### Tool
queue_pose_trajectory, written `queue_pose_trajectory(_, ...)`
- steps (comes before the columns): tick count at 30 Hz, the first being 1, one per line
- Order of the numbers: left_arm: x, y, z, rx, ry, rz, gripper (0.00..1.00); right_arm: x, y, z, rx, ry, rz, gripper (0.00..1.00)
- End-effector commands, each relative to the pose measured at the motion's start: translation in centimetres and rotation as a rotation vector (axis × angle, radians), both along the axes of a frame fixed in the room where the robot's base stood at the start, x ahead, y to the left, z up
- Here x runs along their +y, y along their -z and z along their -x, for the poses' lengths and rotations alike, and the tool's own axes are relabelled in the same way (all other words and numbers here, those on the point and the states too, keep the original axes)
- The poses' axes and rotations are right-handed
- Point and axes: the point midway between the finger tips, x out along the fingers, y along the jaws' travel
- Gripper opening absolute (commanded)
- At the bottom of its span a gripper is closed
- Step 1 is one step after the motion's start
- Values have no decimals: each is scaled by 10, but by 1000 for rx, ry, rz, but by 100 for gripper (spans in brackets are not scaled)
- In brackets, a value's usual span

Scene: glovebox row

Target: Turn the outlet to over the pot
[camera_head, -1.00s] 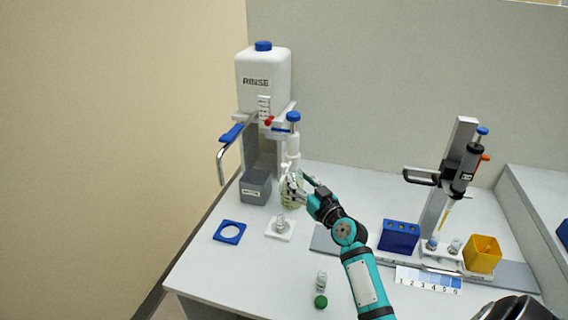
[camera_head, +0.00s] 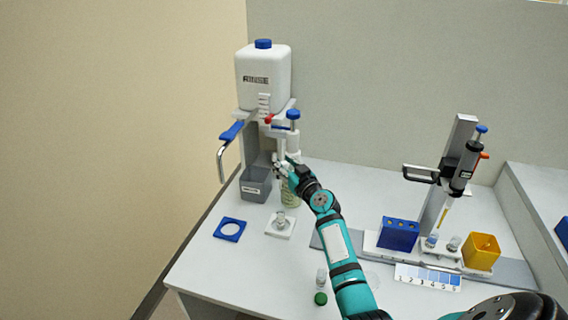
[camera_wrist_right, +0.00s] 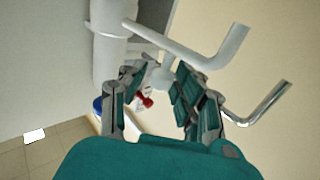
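In the head view a white bottle-top dispenser with a blue cap (camera_head: 293,118) sits on a green-tinted bottle (camera_head: 290,196). A small whitish pot (camera_head: 281,216) stands on a white square plate in front of it. My right gripper (camera_head: 278,168) is at the dispenser's front, partly covering it. In the right wrist view my gripper (camera_wrist_right: 158,85) has its fingers apart, with a pale stub of the outlet (camera_wrist_right: 163,74) between them and gaps visible on both sides. The outlet's bent white tube (camera_wrist_right: 205,57) runs right of the white dispenser body (camera_wrist_right: 110,45). My left gripper is not visible.
A RINSE tank (camera_head: 264,75) with a blue-handled metal tube (camera_head: 221,165) stands behind left, above a grey bin (camera_head: 256,186). A pipette stand, blue rack (camera_head: 398,235) and yellow bin (camera_head: 482,252) are at right.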

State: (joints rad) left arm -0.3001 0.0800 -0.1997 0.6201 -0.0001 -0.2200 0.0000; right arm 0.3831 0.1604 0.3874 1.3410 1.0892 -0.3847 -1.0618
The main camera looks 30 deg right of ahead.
Motion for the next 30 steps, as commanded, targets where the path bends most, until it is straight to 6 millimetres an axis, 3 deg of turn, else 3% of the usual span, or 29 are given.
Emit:
queue_pose_trajectory(1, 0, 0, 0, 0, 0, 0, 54, 0, 0, 0, 0, 0, 0, 23)
queue_pose_trajectory(6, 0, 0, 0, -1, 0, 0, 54, 0, 0, 0, 0, 0, 0, 1)
queue_pose_trajectory(7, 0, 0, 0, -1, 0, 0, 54, 0, 0, 0, 0, 0, 0, 0)
queue_pose_trajectory(30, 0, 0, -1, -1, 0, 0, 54, 1, 5, 1, 8, -1, -3, 0)
